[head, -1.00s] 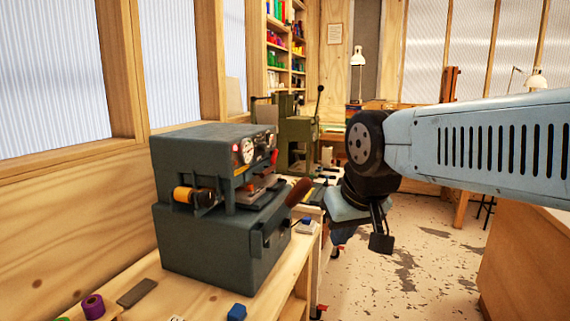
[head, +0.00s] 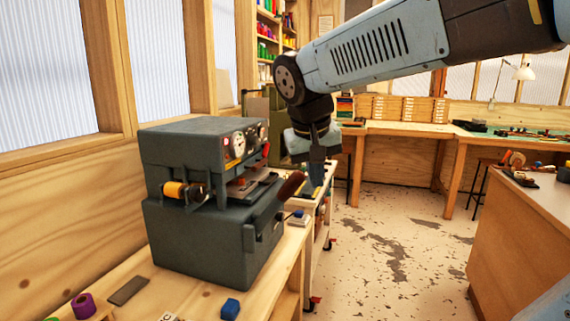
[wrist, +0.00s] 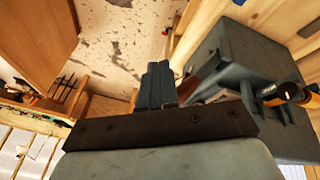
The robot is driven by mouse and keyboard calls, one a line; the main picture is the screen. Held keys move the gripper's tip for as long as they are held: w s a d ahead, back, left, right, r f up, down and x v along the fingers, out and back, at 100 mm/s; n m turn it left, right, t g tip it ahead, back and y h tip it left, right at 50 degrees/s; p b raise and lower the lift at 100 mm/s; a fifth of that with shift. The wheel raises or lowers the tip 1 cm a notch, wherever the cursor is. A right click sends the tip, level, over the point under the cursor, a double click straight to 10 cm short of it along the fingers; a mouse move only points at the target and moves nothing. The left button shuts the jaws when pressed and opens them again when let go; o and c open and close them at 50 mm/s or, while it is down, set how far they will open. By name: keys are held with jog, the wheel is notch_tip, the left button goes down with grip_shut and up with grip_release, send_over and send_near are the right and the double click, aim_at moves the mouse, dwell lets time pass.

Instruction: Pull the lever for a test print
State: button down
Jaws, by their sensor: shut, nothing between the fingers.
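The grey-green foil press (head: 205,235) stands on the wooden bench, with gauges on its upper front and an orange-yellow foil roll (head: 183,191) on its side. Its lever has a reddish-brown grip (head: 291,185) that sticks out at the front right, tilted upward. My gripper (head: 316,182) points down just right of the grip in the head view; I cannot tell the exact gap. In the wrist view the fingers (wrist: 157,84) are closed together and empty. There the press (wrist: 245,65) is at right, with the foil roll (wrist: 288,94) on it.
A blue block (head: 230,309), a purple roll (head: 83,306) and a dark flat block (head: 129,290) lie on the bench before the press. A wheeled cart (head: 315,235) stands behind my gripper. Speckled floor (head: 390,250) is open to the right.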

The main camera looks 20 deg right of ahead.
jog(key=w+a+r+m+h, duration=0.1)
jog(key=w+a+r+h, duration=0.2)
jog(key=w, duration=0.5)
jog(key=w+a+r+m+h, duration=0.2)
jog(key=w+a+r+h, duration=0.1)
jog(key=w, duration=0.6)
jog(key=a+r, duration=0.1)
jog(key=a, duration=0.1)
jog(key=shift+a+r+m, duration=0.15)
jog(key=shift+a+m, duration=0.15)
jog(key=shift+w, duration=0.1)
send_over(287, 183)
jog(key=f, duration=0.9)
jog(key=shift+w+a, duration=0.2)
jog(key=shift+w, duration=0.1)
jog(key=shift+s+d+f, duration=0.2)
jog(key=shift+d+f, duration=0.05)
jog(key=shift+f, duration=0.35)
jog(key=shift+s+f, duration=0.1)
